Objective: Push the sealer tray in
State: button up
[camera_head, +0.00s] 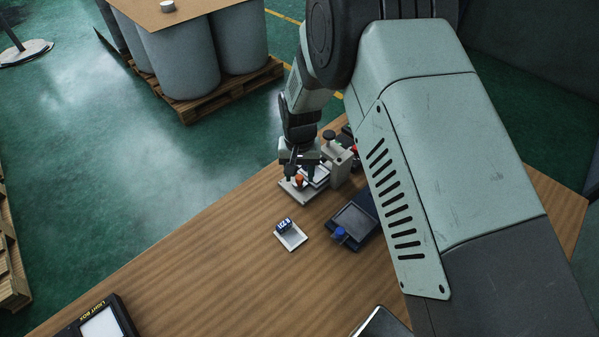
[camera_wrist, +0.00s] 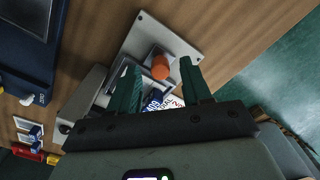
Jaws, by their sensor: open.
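The sealer (camera_head: 341,158) is a beige-grey device on the wooden table, partly hidden behind my arm. Its flat base plate (camera_head: 290,193) reaches out at the front and also shows in the wrist view (camera_wrist: 146,27). The sealer tray (camera_wrist: 147,56) is grey and lies over the plate, with an orange knob (camera_wrist: 160,67) at its outer end. The knob also shows in the head view (camera_head: 299,180). A blue and white printed item (camera_wrist: 155,99) lies in or behind the tray, partly hidden. My gripper (camera_wrist: 159,63) is open above the tray, its two green fingers either side of the knob in the picture. I cannot tell whether they touch it.
A small white tray (camera_head: 292,238) holding a blue labelled block (camera_head: 283,225) lies in front. A dark flat box with a blue knob (camera_head: 339,234) is to its right. A light box (camera_head: 98,322) stands at the lower left. The table's left middle is clear.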

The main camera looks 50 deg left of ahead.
notch_tip(320, 180, up, 10)
jog(key=shift+r, duration=0.15)
dwell(0.4)
jog(key=s+a+f+n+t+h, duration=0.2)
jog(key=s+a+n+t+h, duration=0.1)
jog(key=n, duration=1.5)
jog(key=x, duration=0.9)
jog(key=shift+w+d+f, duration=0.15)
jog(key=shift+w+f, duration=0.05)
jog(key=shift+f, duration=0.15)
grip_shut()
